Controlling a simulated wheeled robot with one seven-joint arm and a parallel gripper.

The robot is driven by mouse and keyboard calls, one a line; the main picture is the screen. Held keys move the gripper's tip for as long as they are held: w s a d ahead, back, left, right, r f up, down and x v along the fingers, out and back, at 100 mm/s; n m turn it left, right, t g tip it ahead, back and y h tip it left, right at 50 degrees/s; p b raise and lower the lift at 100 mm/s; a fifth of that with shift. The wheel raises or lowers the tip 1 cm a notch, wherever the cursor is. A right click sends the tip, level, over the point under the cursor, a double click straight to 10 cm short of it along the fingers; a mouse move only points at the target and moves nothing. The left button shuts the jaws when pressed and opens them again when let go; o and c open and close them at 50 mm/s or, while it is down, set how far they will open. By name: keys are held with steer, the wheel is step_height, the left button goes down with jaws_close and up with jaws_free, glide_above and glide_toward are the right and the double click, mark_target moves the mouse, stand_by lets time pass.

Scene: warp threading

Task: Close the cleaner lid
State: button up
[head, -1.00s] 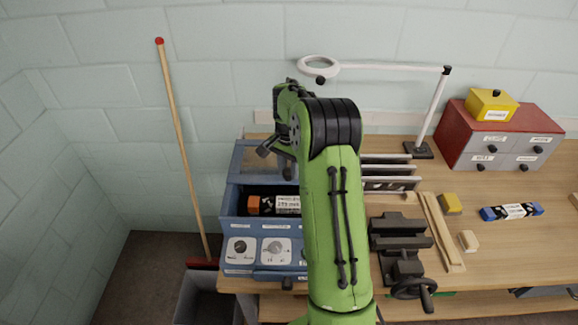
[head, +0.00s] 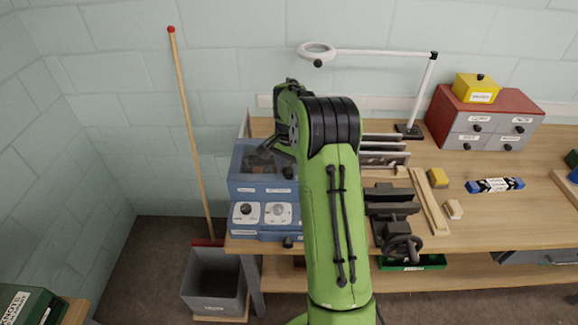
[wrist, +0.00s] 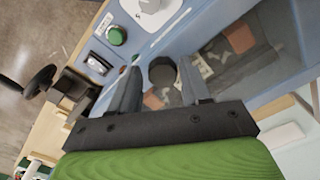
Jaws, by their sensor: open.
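The blue cleaner (head: 234,189) stands at the left end of the workbench. Its see-through lid (head: 246,160) lies down over the chamber in the head view. The wrist view shows the lid (wrist: 224,68) from close by, with orange and pale items blurred beneath it. A dark round knob (wrist: 162,71) on the lid lies between the fingers of my gripper (wrist: 160,88). The fingers are open, one on each side of the knob, with gaps visible. In the head view my gripper (head: 264,158) is over the lid, partly hidden by my arm.
The cleaner's front panel has dials (head: 278,213) and a green button (wrist: 116,36). A vise (head: 392,212) and a rack of plates (head: 398,152) stand to the right. A grey bin (head: 214,282) and a leaning broom (head: 190,120) are at left.

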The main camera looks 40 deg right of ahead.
steer(key=shift+o, duration=0.8)
steer(key=shift+r, duration=0.1)
steer(key=shift+w+r, duration=0.1)
steer(key=shift+r, duration=0.25)
step_height(320, 180, up, 15)
steer(key=p, duration=0.2)
steer(key=shift+p, duration=0.3)
